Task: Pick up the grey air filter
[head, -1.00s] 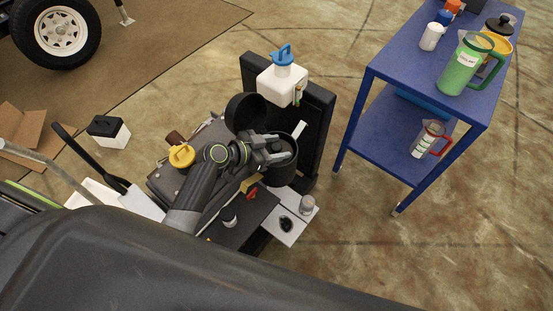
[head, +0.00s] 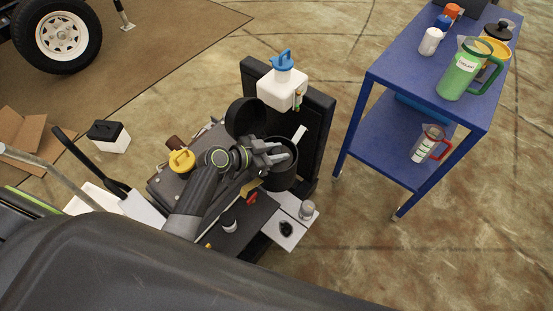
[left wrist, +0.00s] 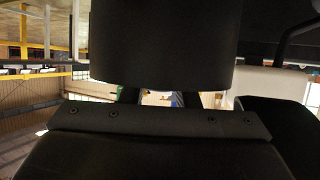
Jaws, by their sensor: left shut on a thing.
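My left gripper (head: 279,152) is at the open mouth of a black round canister (head: 280,178), its fingers shut on a dark thing there, which seems to be the grey air filter. The fingers and the canister wall hide most of it, so its shape is unclear in the head view. In the left wrist view a large dark rounded body (left wrist: 165,45) fills the upper middle, close in front of the fingers; I cannot tell whether it is the filter. My right gripper does not show.
The canister's black lid (head: 245,116) stands open behind. A white tank with a blue cap (head: 283,90) stands beside a black panel (head: 318,110). A blue cart (head: 388,140) is at right.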

